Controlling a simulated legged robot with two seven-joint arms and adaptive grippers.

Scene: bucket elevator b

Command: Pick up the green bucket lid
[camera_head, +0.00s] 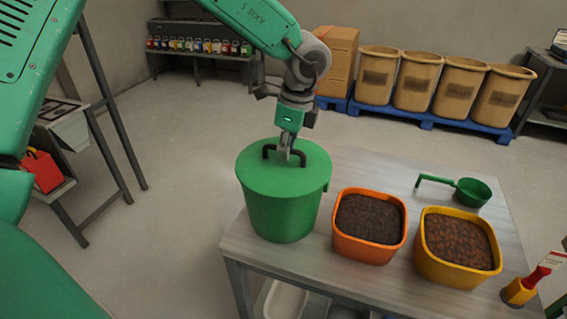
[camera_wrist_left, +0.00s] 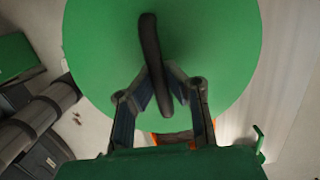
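The green bucket lid (camera_head: 283,178) sits on the green bucket (camera_head: 283,217) at the left end of the table. Its dark arched handle (camera_head: 269,151) stands up from the top. My left gripper (camera_head: 286,154) points down at the handle from above. In the left wrist view the lid (camera_wrist_left: 215,50) fills the middle, and the two fingers (camera_wrist_left: 158,80) close in on both sides of the handle (camera_wrist_left: 150,50), with no clear gap between the tips and the bar. The lid looks level on the bucket. My right gripper is not in view.
On the table (camera_head: 330,277) stand an orange tub (camera_head: 362,249) of dark soil and a yellow tub (camera_head: 450,273) of brown pellets, right of the bucket. Large tan bins (camera_head: 415,80) stand behind.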

